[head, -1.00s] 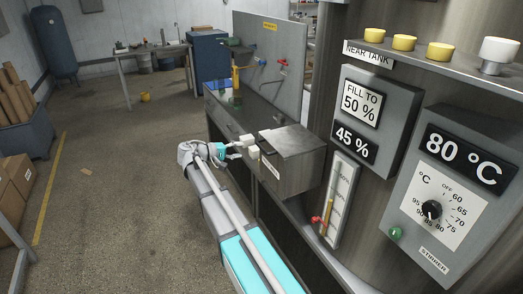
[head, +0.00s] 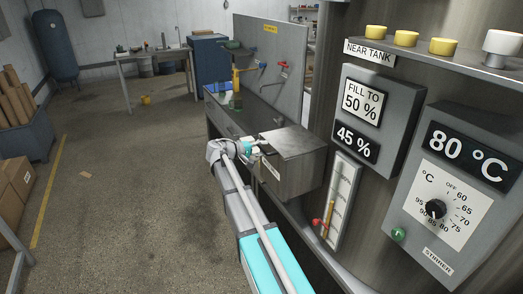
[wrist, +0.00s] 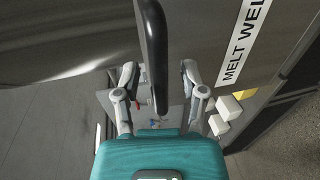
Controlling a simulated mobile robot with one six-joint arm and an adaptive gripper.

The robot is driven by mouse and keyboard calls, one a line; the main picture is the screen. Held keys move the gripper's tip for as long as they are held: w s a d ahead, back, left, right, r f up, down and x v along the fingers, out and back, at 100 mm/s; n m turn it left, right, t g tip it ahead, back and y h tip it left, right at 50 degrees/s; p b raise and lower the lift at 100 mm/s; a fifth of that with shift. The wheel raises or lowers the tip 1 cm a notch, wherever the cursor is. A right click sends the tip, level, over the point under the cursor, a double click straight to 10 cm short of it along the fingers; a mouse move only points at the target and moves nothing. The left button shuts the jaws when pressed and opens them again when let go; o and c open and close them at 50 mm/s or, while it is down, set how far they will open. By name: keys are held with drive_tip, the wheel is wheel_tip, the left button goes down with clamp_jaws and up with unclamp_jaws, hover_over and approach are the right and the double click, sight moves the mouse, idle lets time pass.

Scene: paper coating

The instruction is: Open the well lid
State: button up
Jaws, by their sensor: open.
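The melt well is a grey metal box (head: 290,176) with a flat lid (head: 295,141), which looks shut in the head view. In the wrist view, the box's front face carries a white "MELT WEL…" label (wrist: 243,42), cut off by the frame. A black bar handle (wrist: 154,50) runs down the picture between my gripper's two fingers. My gripper (wrist: 161,90) is open, with one finger on each side of the bar; contact cannot be told. In the head view, my gripper (head: 251,147) is at the box's left end, its tips partly hidden.
Pale blocks (wrist: 228,108) sit right of the right finger in the wrist view. The tank's control panels (head: 452,190) stand right of the box. A bench (head: 236,111) with small items lies behind it. The floor (head: 130,185) to the left is open.

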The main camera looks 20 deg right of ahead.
clamp_jaws()
drive_tip(key=shift+r, duration=0.1)
idle(0.4)
